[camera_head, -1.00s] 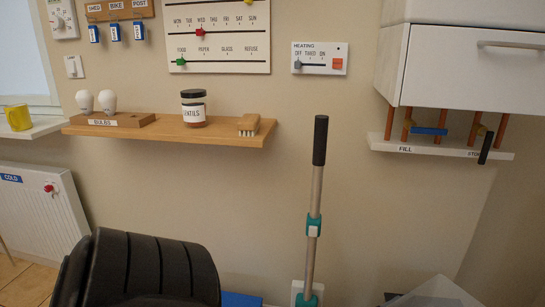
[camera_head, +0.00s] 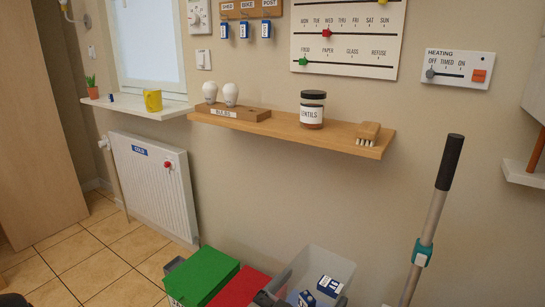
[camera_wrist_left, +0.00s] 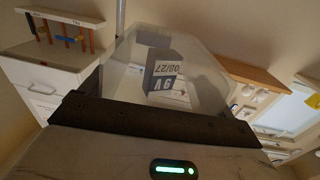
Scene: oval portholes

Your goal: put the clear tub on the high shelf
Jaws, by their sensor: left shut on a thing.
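The clear tub (camera_head: 330,262) is a see-through open box at the bottom middle of the head view. Blue-and-white labelled blocks (camera_head: 330,286) show inside it. My left gripper (camera_head: 279,284), partly cut off by the frame's lower edge, is shut on the tub's near left side. In the left wrist view the tub (camera_wrist_left: 122,68) fills the middle beyond the dark jaw, with a grey block marked with numbers (camera_wrist_left: 163,72) in it. A wooden wall shelf (camera_head: 340,140) is above and beyond the tub. My right gripper is not in view.
The shelf holds a bulb block (camera_head: 230,112), a lentils jar (camera_head: 312,110) and a brush (camera_head: 368,133); gaps lie between them. A black-handled pole (camera_head: 435,210) stands right of the tub. Green (camera_head: 203,275) and red (camera_head: 240,288) boxes are below left, near the radiator (camera_head: 155,185).

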